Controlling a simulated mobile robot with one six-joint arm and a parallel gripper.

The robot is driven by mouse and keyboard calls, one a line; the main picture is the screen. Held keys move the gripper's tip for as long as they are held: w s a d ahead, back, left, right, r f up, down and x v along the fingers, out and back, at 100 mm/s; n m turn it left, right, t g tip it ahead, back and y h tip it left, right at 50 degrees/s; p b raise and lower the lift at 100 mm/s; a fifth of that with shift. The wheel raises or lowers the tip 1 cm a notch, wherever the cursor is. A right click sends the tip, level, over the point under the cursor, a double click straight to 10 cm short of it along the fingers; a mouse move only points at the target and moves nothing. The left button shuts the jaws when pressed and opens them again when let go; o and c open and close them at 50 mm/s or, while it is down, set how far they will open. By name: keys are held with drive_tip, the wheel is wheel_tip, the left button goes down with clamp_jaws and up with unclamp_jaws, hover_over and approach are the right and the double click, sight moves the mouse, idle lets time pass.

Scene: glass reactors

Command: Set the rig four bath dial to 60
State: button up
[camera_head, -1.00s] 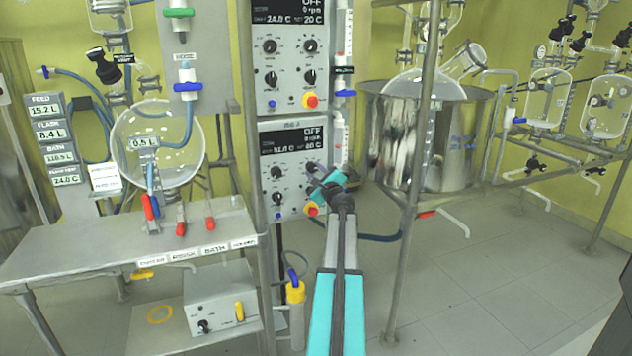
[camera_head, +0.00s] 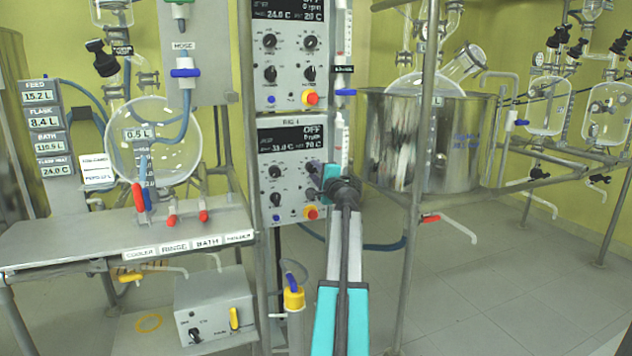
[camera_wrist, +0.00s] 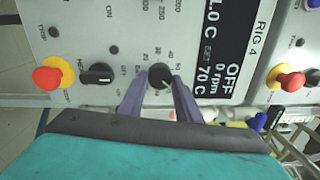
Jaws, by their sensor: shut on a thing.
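The rig four panel (camera_head: 290,195) stands behind my gripper in the head view. Its display (camera_head: 293,139) reads OFF, 0 rpm and a set value of 70 C; the same display (camera_wrist: 222,55) shows in the wrist view beside the label RIG 4. My gripper (camera_head: 314,170) is at the panel's upper right dial, which it hides in the head view. In the wrist view, my gripper (camera_wrist: 161,82) is shut on this black dial (camera_wrist: 160,75), one purple finger on each side. A printed scale surrounds the dial.
A black heat knob (camera_wrist: 97,75) and a red and yellow stop button (camera_wrist: 53,75) lie near the held dial. The upper rig panel (camera_head: 291,85) is just above. A metal post (camera_head: 422,170) and a steel bath (camera_head: 455,150) stand right of my arm.

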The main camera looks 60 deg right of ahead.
drive_tip(key=shift+s+d+n+b, duration=0.1)
drive_tip(key=shift+s+n+b, duration=0.05)
drive_tip(key=shift+n+b, duration=1.95)
drive_tip(key=o, duration=1.1)
drive_tip(key=shift+p+v, duration=1.7)
drive_tip(key=shift+v, duration=5.2)
drive_tip(key=shift+s, duration=0.15)
